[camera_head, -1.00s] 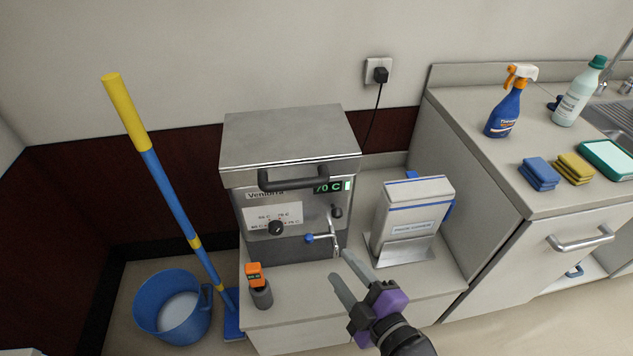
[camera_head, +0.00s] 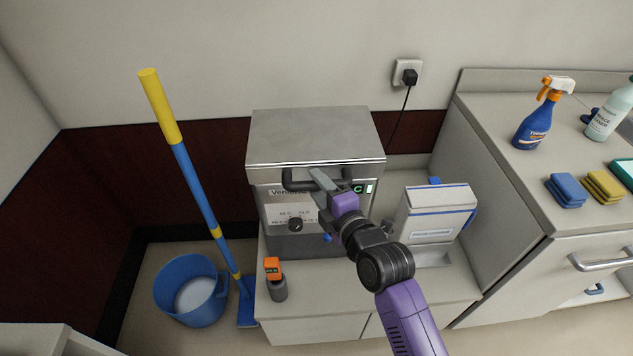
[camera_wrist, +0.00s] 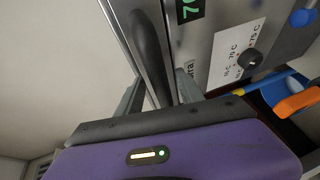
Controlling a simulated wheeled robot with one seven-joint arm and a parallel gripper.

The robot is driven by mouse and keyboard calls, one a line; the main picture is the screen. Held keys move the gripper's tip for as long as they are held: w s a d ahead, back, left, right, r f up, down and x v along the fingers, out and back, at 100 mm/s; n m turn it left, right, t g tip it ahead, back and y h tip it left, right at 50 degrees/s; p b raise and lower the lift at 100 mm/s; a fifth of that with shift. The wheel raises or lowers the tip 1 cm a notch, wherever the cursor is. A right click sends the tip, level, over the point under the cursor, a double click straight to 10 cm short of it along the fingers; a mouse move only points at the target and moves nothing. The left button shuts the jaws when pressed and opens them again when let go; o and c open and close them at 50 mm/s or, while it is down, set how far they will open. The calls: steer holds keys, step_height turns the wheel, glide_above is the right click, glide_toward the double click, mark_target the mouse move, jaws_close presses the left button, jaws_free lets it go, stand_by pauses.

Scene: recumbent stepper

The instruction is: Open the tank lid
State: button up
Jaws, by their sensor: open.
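The metal tank (camera_head: 287,240) stands on a low counter. Its grey lid (camera_head: 314,137) lies flat and shut on top. A dark bar handle (camera_head: 298,184) runs along the lid's front edge. In the wrist view, the handle (camera_wrist: 150,55) runs down between the two fingers of my gripper (camera_wrist: 158,92), one on each side. I cannot tell whether either finger touches it. My arm hides part of the tank's front, including most of the display and the tap.
A white box (camera_head: 432,215) stands right of the tank. A small orange-topped device (camera_head: 275,280) stands at its front left. A blue bucket (camera_head: 190,290) and a yellow-blue pole (camera_head: 190,170) are at the left. A sink counter (camera_head: 520,185) rises at the right.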

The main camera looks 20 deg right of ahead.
steer(key=shift+w+f, duration=0.1)
steer(key=shift+w, duration=0.5)
jaws_close()
stand_by(1.1)
